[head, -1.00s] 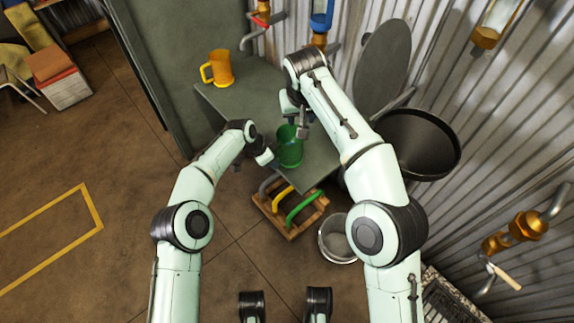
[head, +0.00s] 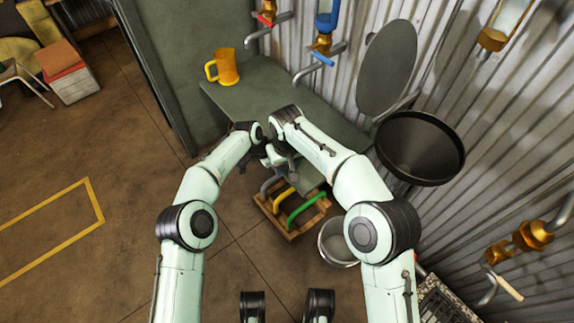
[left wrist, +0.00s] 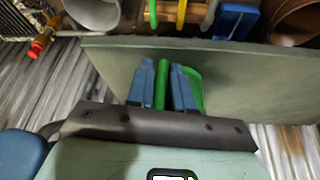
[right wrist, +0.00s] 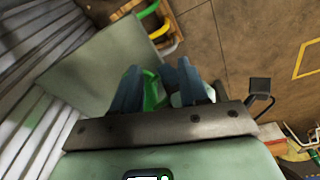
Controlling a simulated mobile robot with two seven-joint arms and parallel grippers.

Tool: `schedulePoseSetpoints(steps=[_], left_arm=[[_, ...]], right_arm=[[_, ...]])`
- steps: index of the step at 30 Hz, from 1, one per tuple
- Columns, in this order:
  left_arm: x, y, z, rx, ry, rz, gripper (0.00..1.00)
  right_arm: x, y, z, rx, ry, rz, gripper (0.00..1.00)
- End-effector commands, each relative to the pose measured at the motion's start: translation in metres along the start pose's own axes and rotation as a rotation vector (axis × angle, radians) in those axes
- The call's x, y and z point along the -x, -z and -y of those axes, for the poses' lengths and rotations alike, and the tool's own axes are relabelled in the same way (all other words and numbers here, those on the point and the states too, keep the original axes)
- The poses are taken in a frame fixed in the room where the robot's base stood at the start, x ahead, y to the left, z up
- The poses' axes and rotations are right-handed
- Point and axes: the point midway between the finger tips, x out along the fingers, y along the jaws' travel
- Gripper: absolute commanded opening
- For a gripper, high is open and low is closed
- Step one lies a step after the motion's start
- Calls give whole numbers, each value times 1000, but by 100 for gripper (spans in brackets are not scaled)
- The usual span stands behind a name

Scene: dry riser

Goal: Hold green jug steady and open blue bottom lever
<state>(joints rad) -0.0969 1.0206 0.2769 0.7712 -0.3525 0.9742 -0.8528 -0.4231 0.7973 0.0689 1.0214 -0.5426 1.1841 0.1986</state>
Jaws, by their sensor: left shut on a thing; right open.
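The green jug (left wrist: 196,90) shows in the left wrist view, where my left gripper (left wrist: 164,88) is shut on its green handle. The jug also shows between the fingers of my open right gripper (right wrist: 160,85) in the right wrist view; I cannot tell whether they touch it. In the head view both grippers are close together over the table's near end, and the arms hide the jug. The blue bottom lever (head: 322,58) sits on a brass valve on the corrugated wall, beyond and above my right gripper.
An orange mug (head: 226,67) stands on the far end of the grey-green table (head: 270,85). A red-handled tap (head: 267,18) is left of the blue one. A black funnel (head: 420,148) is at right. A wooden rack (head: 290,225) and a metal bucket (head: 337,240) are on the floor.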

Motion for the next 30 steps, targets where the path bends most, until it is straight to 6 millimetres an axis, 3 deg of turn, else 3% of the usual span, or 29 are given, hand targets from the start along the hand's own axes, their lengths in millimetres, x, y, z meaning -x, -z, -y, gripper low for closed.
schedulePoseSetpoints(steps=[1,17,20,22,27,30], left_arm=[[-7,-4,-4,0,-12,10,0],[-7,-4,-4,0,-12,10,0],[-7,-4,-4,0,-12,10,0],[-7,-4,-4,0,-12,10,0],[-7,-4,-4,0,-11,11,0],[-7,-4,-4,0,-12,11,0]], right_arm=[[-2,-1,1,2,1,2,43],[5,0,2,-24,15,-5,42],[29,3,8,-129,71,-31,42],[58,5,16,-259,146,-55,42],[153,9,39,-668,438,-86,42],[200,17,47,-898,649,-82,42]])
